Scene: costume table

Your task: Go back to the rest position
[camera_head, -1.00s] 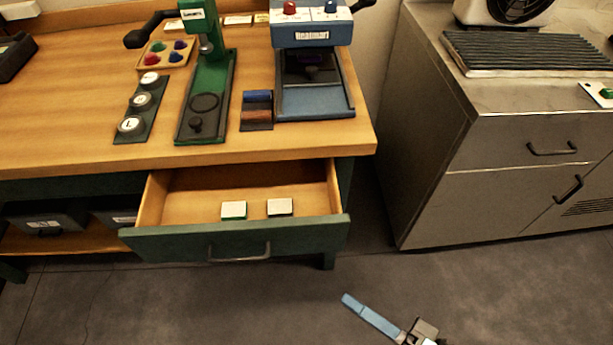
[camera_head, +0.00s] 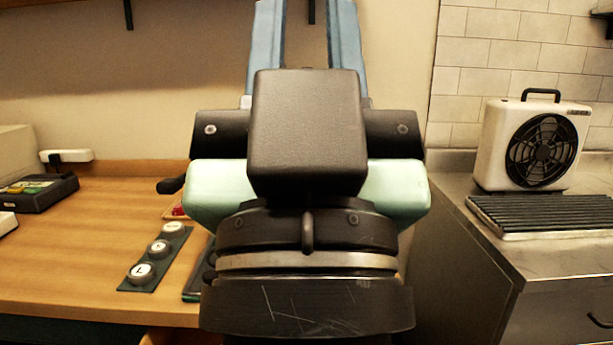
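My gripper (camera_head: 306,22) is raised upright close in front of the head camera, in the middle of the view. The gripper looks open and empty. Its dark body hides the middle of the scene, including most of the green press and the blue machine's place.
The wooden table (camera_head: 75,255) is at left, with a strip of round dies (camera_head: 160,246) on it. A sliver of the drawer (camera_head: 168,337) shows below. At right, a metal counter (camera_head: 480,250) carries a drying rack (camera_head: 545,213) and a fan (camera_head: 540,145).

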